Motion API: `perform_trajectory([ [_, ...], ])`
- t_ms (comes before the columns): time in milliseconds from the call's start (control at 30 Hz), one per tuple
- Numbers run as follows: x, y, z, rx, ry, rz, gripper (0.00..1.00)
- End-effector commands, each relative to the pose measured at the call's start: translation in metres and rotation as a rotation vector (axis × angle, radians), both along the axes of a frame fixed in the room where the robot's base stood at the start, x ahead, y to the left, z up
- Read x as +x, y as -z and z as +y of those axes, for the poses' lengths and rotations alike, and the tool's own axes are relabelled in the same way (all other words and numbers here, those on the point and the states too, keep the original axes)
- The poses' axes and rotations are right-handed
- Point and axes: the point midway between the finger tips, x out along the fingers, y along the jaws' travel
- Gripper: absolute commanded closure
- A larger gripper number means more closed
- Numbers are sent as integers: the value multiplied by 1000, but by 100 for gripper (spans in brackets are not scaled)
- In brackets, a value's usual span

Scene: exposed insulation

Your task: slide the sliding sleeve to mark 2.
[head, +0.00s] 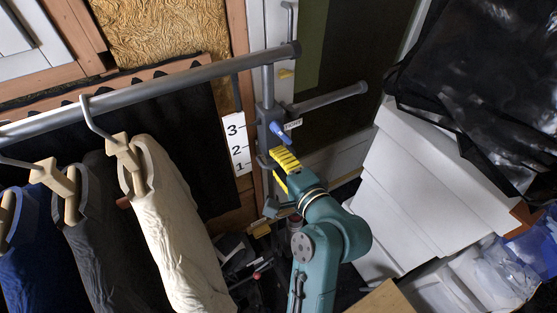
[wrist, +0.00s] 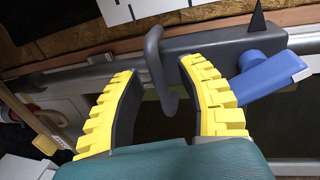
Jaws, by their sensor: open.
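The sliding sleeve (head: 268,122) is a dark grey block on the rack's upright post, with a blue lever (head: 278,131). In the wrist view the sleeve (wrist: 218,42) carries a black pointer (wrist: 257,19), the blue lever (wrist: 265,78) and a bent grey hook (wrist: 153,58). The white scale (head: 238,144) marked 3, 2, 1 stands left of the post; I cannot read which mark the pointer faces. My gripper (head: 279,169) is at the sleeve's lower part. In the wrist view its yellow fingers (wrist: 158,70) are open on either side of the hook, apparently without touching it.
A grey rail (head: 150,88) with hanging garments (head: 170,220) extends left from the post. A short grey bar (head: 330,99) sticks out right. White boxes (head: 420,190) and a black bag (head: 490,80) fill the right side.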

Motion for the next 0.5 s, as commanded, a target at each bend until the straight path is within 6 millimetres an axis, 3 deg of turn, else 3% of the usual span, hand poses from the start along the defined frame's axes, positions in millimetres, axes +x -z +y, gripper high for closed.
perform_trajectory([
  [300, 3, 1, 2, -1, 0, 0, 63],
  [500, 3, 1, 1, -1, 0, 0, 100],
])
